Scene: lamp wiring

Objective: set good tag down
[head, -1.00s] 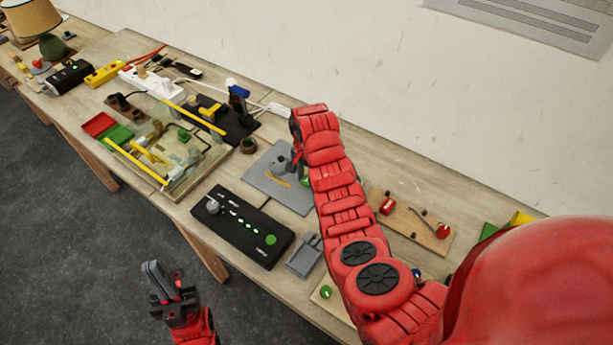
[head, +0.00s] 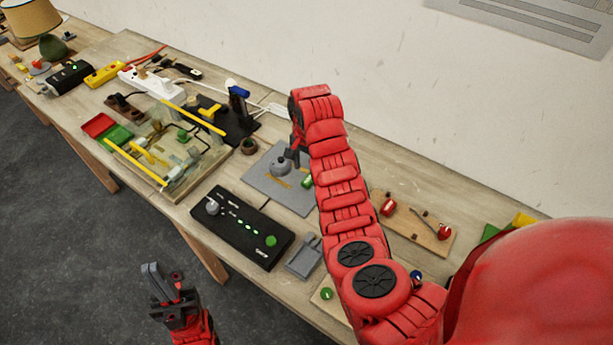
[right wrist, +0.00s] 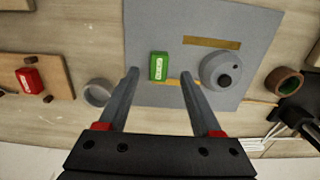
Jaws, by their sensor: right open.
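The good tag, a small green block with a pale label, lies on the grey mat (right wrist: 180,25) in the right wrist view (right wrist: 159,66). In the head view the green tag (head: 307,181) shows at the mat's right side, beside my right arm. My right gripper (right wrist: 160,75) is open, its two fingers apart with the tag in view between and just beyond the tips. Nothing is held in it. In the head view my right gripper (head: 293,154) is partly hidden by its arm. My left gripper (head: 163,278) hangs over the floor at the table's front; its jaw opening is unclear.
A round grey object (right wrist: 222,71) and a brass-coloured strip (right wrist: 211,42) are on the mat. A brown ring (right wrist: 284,81) stands to the right, a grey ring (right wrist: 97,92) to the left. A wooden board with a red tag (right wrist: 29,80) is further left. A black switch box (head: 241,226) is nearby.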

